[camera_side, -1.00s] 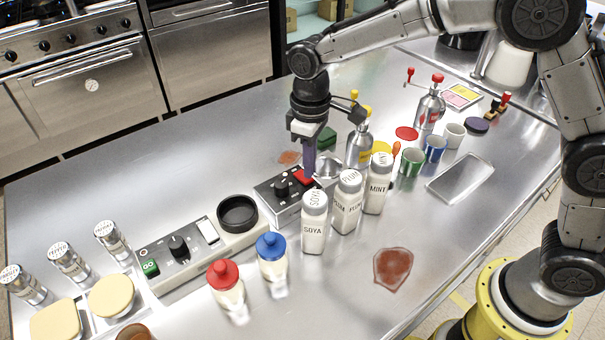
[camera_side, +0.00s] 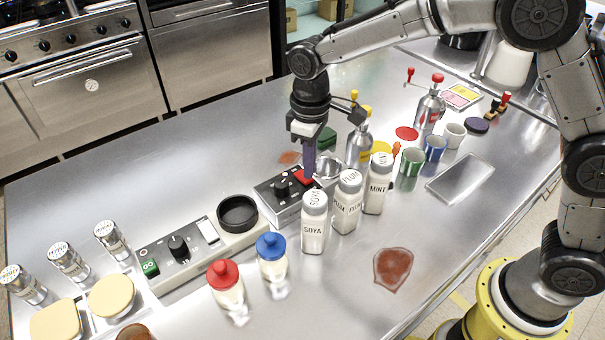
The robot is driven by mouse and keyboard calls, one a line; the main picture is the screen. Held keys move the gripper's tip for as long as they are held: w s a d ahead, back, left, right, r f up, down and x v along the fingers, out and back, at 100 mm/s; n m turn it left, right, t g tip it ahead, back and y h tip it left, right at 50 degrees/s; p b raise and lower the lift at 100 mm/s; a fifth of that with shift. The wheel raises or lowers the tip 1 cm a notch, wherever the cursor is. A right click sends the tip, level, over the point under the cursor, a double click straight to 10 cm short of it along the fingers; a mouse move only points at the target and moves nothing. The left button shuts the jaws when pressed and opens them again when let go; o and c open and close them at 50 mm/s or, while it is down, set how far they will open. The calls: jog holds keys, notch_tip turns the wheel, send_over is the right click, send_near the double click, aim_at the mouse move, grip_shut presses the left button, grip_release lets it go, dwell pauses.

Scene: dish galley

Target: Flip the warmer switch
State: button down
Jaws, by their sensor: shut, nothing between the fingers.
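A small metal box with a black top, a black knob and a red rocker switch (camera_side: 303,177) stands mid-counter. I take this red rocker for the warmer switch, but no label is legible. My gripper (camera_side: 309,174) is shut and empty, pointing down, its purple fingertips at the right side of the red rocker. I cannot tell whether they touch it. A longer panel (camera_side: 178,255) to the left has a green switch (camera_side: 150,267), a black knob, a pale rocker (camera_side: 208,230) and a black round cup.
Bottles marked SOYA (camera_side: 314,222), PLUM (camera_side: 347,202) and MINT (camera_side: 377,185) stand close to the right of the box. Red-capped (camera_side: 226,285) and blue-capped (camera_side: 271,258) bottles stand in front. A metal canister (camera_side: 359,147) is behind. A brown-red spill (camera_side: 393,268) lies front right.

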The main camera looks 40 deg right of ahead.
aim_at(309, 181)
jog(key=shift+f, duration=0.95)
dwell(0.4)
jog(key=shift+r, duration=3.55)
jog(key=shift+d, duration=0.1)
